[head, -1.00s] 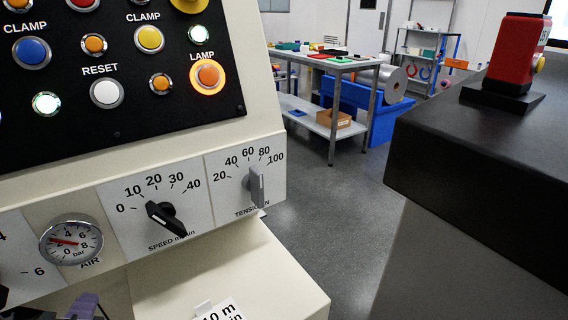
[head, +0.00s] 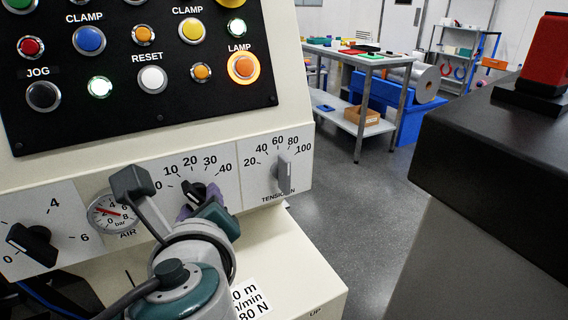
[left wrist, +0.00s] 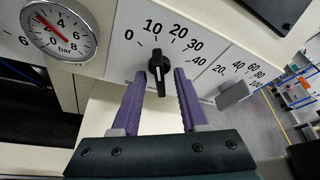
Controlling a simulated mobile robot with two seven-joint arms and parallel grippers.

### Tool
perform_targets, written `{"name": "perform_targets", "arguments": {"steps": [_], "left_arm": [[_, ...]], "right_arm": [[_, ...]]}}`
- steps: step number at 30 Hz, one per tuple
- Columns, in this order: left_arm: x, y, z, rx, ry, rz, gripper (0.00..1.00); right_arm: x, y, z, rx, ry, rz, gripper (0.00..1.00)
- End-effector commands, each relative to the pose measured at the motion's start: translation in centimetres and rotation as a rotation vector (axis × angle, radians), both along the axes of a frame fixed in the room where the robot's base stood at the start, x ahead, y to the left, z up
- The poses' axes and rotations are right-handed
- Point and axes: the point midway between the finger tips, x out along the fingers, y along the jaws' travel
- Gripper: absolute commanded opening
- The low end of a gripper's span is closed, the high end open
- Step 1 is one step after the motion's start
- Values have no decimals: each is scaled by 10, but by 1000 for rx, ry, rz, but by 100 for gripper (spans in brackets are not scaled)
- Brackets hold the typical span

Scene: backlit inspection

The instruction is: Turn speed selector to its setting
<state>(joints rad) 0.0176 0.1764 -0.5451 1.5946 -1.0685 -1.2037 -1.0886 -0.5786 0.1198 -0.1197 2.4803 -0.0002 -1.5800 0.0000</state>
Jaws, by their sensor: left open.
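The speed selector (head: 194,194) is a black knob on a white plate marked 0 to 40, on the sloping machine front. In the left wrist view the knob (left wrist: 158,70) stands between my two purple fingertips, its bar close to upright in that picture, with a white line on its lower part. My left gripper (head: 200,202) is at the knob; its wrist partly hides the plate in the head view. In the wrist view the gripper (left wrist: 159,78) is open, with gaps on both sides of the knob. My right gripper is not in view.
A grey tension knob (head: 283,173) sits just right, a pressure gauge (head: 113,213) and another black knob (head: 32,243) left. Push buttons fill the black panel (head: 150,118) above. A setting card (head: 250,298), partly hidden, lies on the ledge. A dark counter (head: 490,170) stands right.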

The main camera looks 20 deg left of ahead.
Motion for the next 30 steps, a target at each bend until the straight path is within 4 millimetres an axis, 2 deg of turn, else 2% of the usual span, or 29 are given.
{"name": "perform_targets", "arguments": {"steps": [9, 21, 30], "left_arm": [[2, 2, -1, 0, 1, 1, 43], [2, 2, -1, 0, 1, 1, 0], [2, 2, -1, 0, 1, 2, 0]], "right_arm": [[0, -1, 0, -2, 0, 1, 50], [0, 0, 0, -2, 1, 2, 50], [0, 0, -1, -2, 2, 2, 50]]}}
